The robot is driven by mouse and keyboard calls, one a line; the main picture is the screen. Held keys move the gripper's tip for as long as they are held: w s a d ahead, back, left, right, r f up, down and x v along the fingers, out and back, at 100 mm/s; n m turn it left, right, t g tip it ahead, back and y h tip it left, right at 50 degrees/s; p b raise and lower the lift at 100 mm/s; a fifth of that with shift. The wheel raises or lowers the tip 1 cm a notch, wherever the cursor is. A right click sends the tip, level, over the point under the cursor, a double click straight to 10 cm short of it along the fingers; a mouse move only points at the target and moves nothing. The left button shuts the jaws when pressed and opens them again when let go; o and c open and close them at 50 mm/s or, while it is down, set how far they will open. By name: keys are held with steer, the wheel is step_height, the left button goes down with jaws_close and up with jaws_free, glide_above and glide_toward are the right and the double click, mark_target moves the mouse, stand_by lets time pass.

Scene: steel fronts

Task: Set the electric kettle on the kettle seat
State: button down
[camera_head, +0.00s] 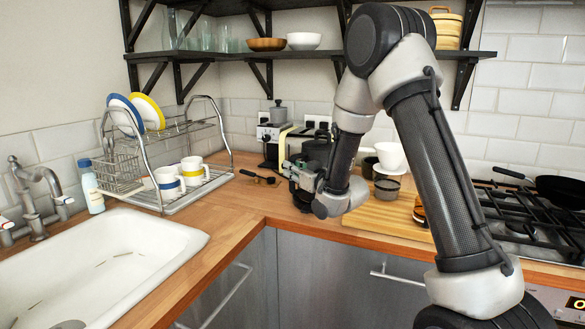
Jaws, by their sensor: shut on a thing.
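A dark electric kettle (318,149) shows partly behind my gripper in the counter's back corner. My gripper (293,169) is shut on it, though the contact itself is hard to make out. My wrist and forearm hide much of the kettle's lower part and right side. I cannot tell whether its base touches the worktop. I cannot make out the kettle seat; it may be hidden behind my arm or the kettle.
A cream coffee machine (273,145) stands left of the kettle, with a portafilter (258,178) in front. A dish rack (170,165) and sink (110,255) are left. A wooden board (385,217), white cup (389,155) and gas hob (530,225) are right. Shelves (215,55) hang above.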

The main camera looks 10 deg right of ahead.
steer(key=shift+f, duration=0.15)
steer(key=c, duration=1.4)
jaws_free()
steer(key=shift+o, duration=0.2)
steer(key=shift+f, duration=0.15)
steer(key=s+d+r+m+g+h, duration=0.2)
steer(key=s+d+r+g+h, duration=0.15)
steer(key=s+d, duration=0.45)
steer(key=s+d+r+m+g+h, duration=0.15)
steer(key=s+d+r+h, duration=0.35)
steer(key=s, duration=0.6)
steer(key=s+d+g, duration=0.1)
steer(key=s+g, duration=0.2)
steer(key=s, duration=0.9)
steer(key=s+d+f+m+g, duration=0.1)
steer(key=s+g, duration=0.3)
steer(key=s, duration=0.8)
steer(key=shift+s+d+f+y, duration=0.25)
steer(key=shift+s+d+y, duration=0.15)
steer(key=shift+d+y, duration=0.1)
